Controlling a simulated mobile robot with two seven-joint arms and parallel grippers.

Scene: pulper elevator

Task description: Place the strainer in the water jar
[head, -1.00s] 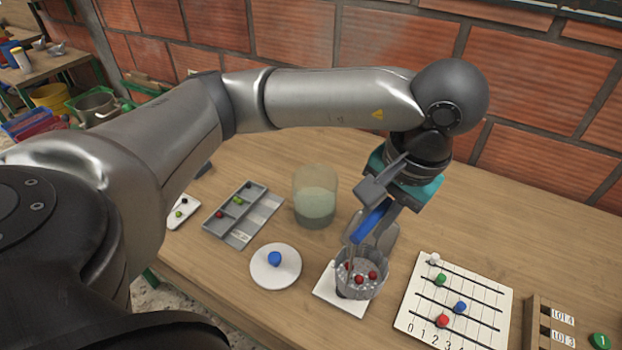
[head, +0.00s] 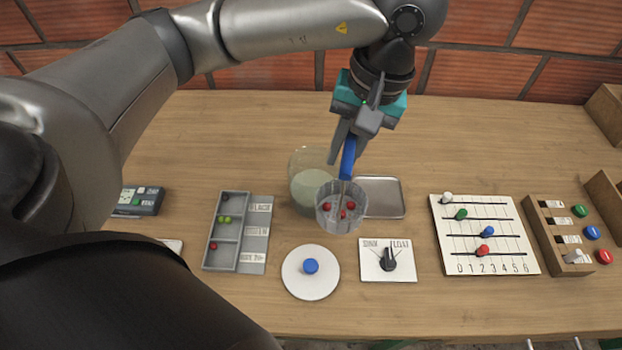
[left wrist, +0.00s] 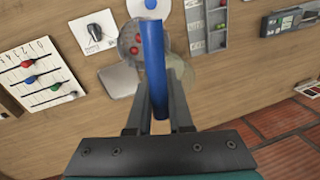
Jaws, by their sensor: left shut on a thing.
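The strainer (head: 330,219) is a grey mesh basket with a blue handle and several red cherries inside; it also shows in the left wrist view (left wrist: 124,42). My left gripper (head: 348,150) is shut on its blue handle (left wrist: 154,70), with the basket hanging below. The water jar (head: 305,178) is a clear round vessel with pale greenish water, standing on the table. In the head view the basket overlaps the jar's front right side, so part of the jar is hidden. I cannot tell the basket's exact height relative to the rim. My right gripper is not in view.
A metal tray (head: 384,210) lies right of the jar. A knob panel (head: 405,267), a white disc with a blue button (head: 297,287) and a sorting tray (head: 262,262) stand in front. A bead board (head: 505,260) and button rack (head: 547,235) stand right. The table behind is clear.

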